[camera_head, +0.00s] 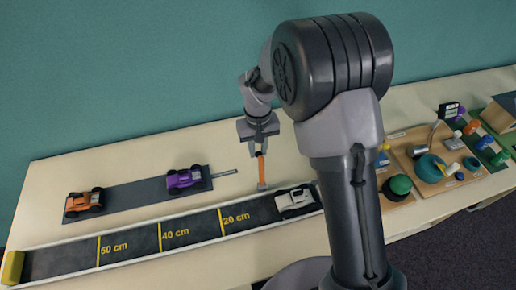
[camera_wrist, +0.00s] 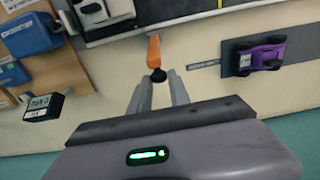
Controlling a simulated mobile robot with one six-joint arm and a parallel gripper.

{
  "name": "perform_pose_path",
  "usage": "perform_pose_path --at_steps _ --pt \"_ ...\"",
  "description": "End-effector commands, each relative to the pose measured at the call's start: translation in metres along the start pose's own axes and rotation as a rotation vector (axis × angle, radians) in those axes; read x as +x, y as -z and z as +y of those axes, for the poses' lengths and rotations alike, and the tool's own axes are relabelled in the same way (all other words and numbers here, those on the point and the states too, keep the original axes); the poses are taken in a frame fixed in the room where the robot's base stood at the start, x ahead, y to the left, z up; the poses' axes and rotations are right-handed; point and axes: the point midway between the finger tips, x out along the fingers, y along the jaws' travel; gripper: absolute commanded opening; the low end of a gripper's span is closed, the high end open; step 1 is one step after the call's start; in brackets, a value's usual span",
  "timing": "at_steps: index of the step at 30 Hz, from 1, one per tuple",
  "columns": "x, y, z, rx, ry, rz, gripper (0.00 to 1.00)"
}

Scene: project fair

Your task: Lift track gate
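The orange lever (camera_head: 262,170) stands beside the dark lane of the track (camera_head: 140,247), near the silver car (camera_head: 295,200). It also shows in the wrist view (camera_wrist: 154,50), reaching toward the track, with a small black knob (camera_wrist: 157,75) at its near end. My gripper (camera_head: 259,150) is at the lever's upper end. In the wrist view, my gripper's two fingers (camera_wrist: 158,80) lie on either side of the black knob; whether they press on it is not clear. The silver car sits in the lane close to the lever, partly behind my arm.
A purple car (camera_head: 184,180) and an orange car (camera_head: 84,202) stand on a dark strip behind the track. Yellow lines mark the lane, and a yellow block (camera_head: 13,267) ends it. Boards with several models (camera_head: 440,165) fill the right side. The table behind the strip is clear.

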Motion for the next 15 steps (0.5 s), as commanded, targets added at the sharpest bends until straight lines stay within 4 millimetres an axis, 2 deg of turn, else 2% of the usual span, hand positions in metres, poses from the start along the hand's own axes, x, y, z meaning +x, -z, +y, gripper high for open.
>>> perform_pose_path --at_steps 1,2,3,11,15 --pt "-0.001 0.0 0.0 0.0 0.0 0.001 0.34" --pt "-0.001 0.0 0.0 0.0 0.0 0.0 0.4" --pt "-0.001 0.0 0.0 0.0 0.0 0.0 0.42" --pt "-0.001 -0.001 0.0 0.001 0.0 -0.002 0.42" --pt "-0.017 0.0 0.0 0.001 0.0 -0.001 0.42"
